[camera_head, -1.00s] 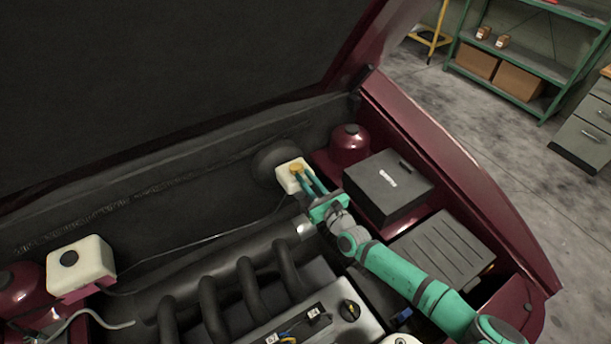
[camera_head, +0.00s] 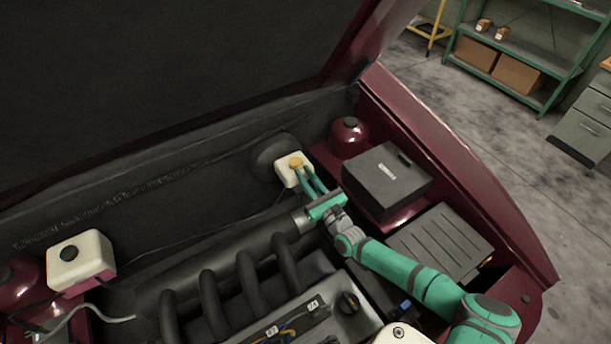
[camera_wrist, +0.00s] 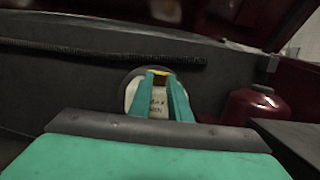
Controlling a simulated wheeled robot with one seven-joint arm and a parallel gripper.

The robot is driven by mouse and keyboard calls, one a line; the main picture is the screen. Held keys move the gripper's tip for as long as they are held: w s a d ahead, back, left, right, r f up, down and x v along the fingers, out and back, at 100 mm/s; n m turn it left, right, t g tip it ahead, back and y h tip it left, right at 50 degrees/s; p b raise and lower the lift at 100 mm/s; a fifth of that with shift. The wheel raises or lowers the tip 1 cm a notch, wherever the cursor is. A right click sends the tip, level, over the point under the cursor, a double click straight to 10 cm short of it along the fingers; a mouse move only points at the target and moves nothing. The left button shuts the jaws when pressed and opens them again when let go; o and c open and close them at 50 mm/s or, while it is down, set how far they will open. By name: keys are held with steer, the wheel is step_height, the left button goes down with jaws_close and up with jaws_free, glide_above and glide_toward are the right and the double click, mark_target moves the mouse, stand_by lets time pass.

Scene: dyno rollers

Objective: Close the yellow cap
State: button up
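The yellow cap (camera_head: 296,161) sits on top of a white reservoir (camera_head: 283,172) at the back of the engine bay. It looks seated low on the reservoir, but I cannot tell whether it is tight. My gripper (camera_head: 304,178) is at the reservoir's front right, its two teal fingers apart and pointing at the cap. In the wrist view the cap (camera_wrist: 161,73) shows as a yellow strip at the fingertips (camera_wrist: 160,82). The reservoir's lettered front (camera_wrist: 157,104) shows between the fingers. I see no clear contact with the cap.
A black box (camera_head: 385,180) stands right of my gripper, with a dark red dome (camera_head: 349,138) behind it. Black pipes (camera_head: 247,285) lie to the left and front. Another white reservoir (camera_head: 82,262) with a black cap is at far left. The raised hood (camera_head: 170,80) hangs behind.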

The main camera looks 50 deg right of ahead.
steer(key=o, duration=0.4)
steer(key=shift+o, duration=0.2)
steer(key=v, duration=1)
steer(key=shift+s, duration=0.35)
steer(key=shift+f, duration=0.1)
steer(key=x, duration=1)
steer(key=shift+w, duration=0.4)
